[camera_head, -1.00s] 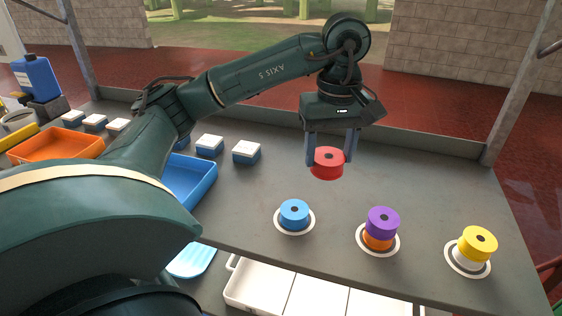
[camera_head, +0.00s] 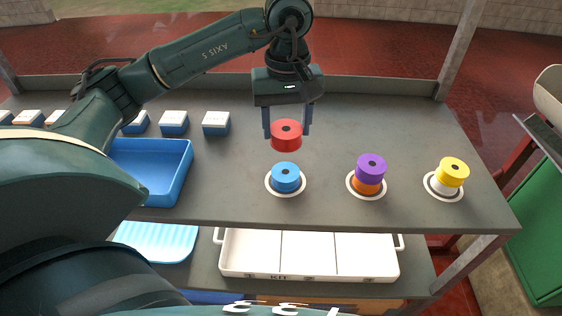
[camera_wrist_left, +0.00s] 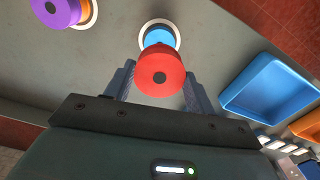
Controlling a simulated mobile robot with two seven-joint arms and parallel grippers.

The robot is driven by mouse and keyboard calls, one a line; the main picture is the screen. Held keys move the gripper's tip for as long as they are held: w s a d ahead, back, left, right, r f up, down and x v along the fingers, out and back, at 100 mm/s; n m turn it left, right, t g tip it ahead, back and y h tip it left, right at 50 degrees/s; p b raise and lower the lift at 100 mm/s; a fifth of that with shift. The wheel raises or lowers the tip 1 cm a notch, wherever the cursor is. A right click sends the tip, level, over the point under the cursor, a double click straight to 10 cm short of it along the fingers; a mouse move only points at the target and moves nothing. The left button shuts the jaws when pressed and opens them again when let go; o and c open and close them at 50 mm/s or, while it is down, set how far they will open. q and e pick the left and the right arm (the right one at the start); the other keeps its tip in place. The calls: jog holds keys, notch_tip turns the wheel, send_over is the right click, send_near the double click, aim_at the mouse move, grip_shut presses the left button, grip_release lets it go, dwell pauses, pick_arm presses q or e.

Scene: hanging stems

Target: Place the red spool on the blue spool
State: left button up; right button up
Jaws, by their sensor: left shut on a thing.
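The red spool (camera_head: 286,135) is held between the two fingers of my left gripper (camera_head: 287,127), above the table and just behind the blue spool in the head view. It also shows between the fingers in the left wrist view (camera_wrist_left: 160,75). The blue spool (camera_head: 285,178) sits upright on the table inside a white ring, with its top bare. In the left wrist view the blue spool (camera_wrist_left: 158,37) is partly hidden by the red spool. The two spools look apart in the head view. My right gripper is not in view.
To the right, a purple spool (camera_head: 371,167) sits on an orange one (camera_head: 366,187), and a yellow spool (camera_head: 453,171) on a white one (camera_head: 441,188). A blue tray (camera_head: 183,172) and several white-topped blocks (camera_head: 216,123) are left. A white sectioned tray (camera_head: 309,256) is on a lower shelf.

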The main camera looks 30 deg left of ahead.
pick_arm(q)
notch_tip(320, 180, down, 8)
jog(key=shift+r+p, duration=0.1)
jog(key=shift+p, duration=0.35)
jog(key=shift+f, duration=0.35)
jog(key=o, duration=0.5)
jog(key=shift+f+b, duration=0.1)
jog(key=shift+b, duration=0.2)
jog(key=o, duration=0.5)
